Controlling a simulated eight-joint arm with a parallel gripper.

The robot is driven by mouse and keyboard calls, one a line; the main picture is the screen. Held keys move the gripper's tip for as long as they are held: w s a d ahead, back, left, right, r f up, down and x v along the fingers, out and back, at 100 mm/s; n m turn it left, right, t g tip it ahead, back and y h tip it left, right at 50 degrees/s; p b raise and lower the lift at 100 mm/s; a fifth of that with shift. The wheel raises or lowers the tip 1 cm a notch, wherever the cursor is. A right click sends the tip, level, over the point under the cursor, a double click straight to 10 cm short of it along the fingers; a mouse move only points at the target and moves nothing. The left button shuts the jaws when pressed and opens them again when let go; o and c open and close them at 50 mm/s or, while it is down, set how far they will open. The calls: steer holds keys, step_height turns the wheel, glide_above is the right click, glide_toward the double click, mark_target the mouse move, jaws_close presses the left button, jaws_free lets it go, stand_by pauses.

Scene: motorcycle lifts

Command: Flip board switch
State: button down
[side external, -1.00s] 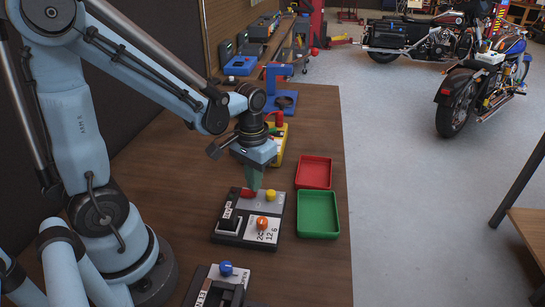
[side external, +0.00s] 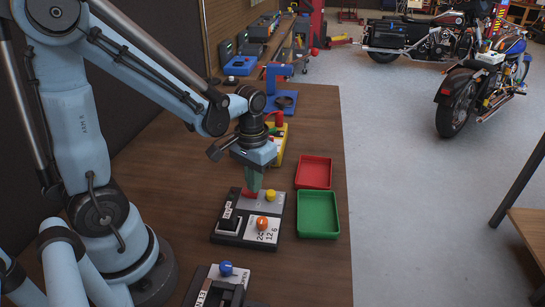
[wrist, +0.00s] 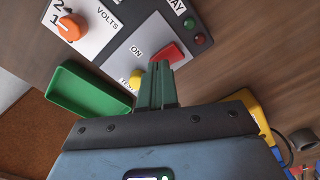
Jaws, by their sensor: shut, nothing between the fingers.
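The grey and black board (side external: 265,203) lies on the bench, with a red rocker switch (side external: 249,195) near its far edge. In the wrist view the red switch (wrist: 166,53) sits beside an "ON" label and just past my fingertips. My gripper (side external: 252,188) points down over the switch, with its green fingers shut and empty. In the wrist view the fingertips (wrist: 157,68) are at the near edge of the switch and partly hide it. I cannot tell whether they touch it. A yellow button (side external: 271,195) and an orange knob (side external: 262,222) are on the same board.
A green tray (side external: 318,233) and a red tray (side external: 314,160) stand right of the board. A yellow device (side external: 280,150) and a blue stand (side external: 285,101) are behind it. Another board with a blue knob (side external: 226,268) is in front. Bare bench lies to the left.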

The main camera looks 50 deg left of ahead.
step_height(320, 180, up, 6)
steer(key=shift+r, duration=0.2)
stand_by(0.6)
step_height(320, 180, up, 3)
steer(key=m+t, duration=0.3)
steer(key=t, duration=0.4)
glide_above(259, 204)
steer(key=d, duration=0.2)
steer(key=shift+a+r, duration=0.15)
